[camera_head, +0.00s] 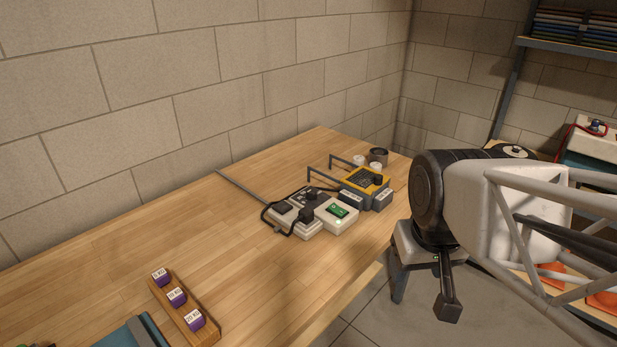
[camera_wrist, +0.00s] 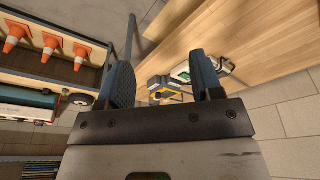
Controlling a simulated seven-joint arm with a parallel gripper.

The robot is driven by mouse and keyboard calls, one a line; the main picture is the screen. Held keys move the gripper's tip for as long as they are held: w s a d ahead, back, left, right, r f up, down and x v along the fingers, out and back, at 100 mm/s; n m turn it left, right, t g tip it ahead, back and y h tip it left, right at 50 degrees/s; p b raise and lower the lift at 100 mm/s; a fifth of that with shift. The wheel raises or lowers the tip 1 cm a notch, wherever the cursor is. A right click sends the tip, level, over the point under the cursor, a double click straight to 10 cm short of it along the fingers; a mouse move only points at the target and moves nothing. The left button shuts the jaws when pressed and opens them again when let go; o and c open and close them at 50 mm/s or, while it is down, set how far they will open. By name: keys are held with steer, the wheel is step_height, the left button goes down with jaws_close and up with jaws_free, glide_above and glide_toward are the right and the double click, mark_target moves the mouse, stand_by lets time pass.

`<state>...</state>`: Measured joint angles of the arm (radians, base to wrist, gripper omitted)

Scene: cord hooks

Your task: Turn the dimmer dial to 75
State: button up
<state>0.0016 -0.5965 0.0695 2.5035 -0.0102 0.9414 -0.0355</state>
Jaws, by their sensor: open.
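A pale box (camera_head: 300,219) with dark knobs and a black cord sits on the wooden bench. Beside it is a pale box with a green display (camera_head: 338,211). A yellow and grey unit (camera_head: 365,186) with a dark knob (camera_head: 377,179) stands behind them. I cannot tell which knob is the dimmer dial, and no scale or setting is readable. My gripper (camera_wrist: 163,76) is open and empty, with the yellow unit (camera_wrist: 165,89) and green display (camera_wrist: 183,75) seen between its fingers.
A wooden rack with purple labelled blocks (camera_head: 176,296) lies at the bench's near left. White and dark cups (camera_head: 377,156) stand at the far end. Thin bent rods (camera_head: 322,175) rise by the yellow unit. A shelf with orange cones (camera_wrist: 50,45) is off the bench. The bench middle is clear.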

steer(key=w+n, duration=0.1)
steer(key=w, duration=0.3)
steer(key=w+a+r+n, duration=0.1)
steer(key=w+n, duration=0.1)
steer(key=w, duration=0.3)
steer(key=w+a+r+n, duration=0.1)
steer(key=w, duration=0.3)
steer(key=shift+w+n+g, duration=0.3)
steer(key=shift+g, duration=0.1)
steer(key=n+g, duration=0.2)
steer(key=n, duration=1.1)
glide_above(311, 190)
steer(key=f, duration=1.5)
steer(key=shift+s+d+f, duration=0.1)
steer(key=shift+d+f, duration=0.1)
steer(key=shift+f, duration=0.05)
steer(key=shift+w+a+f, duration=0.1)
steer(key=shift+w+f, duration=0.1)
steer(key=shift+f, duration=0.1)
steer(key=shift+f, duration=3.8)
steer(key=c, duration=0.9)
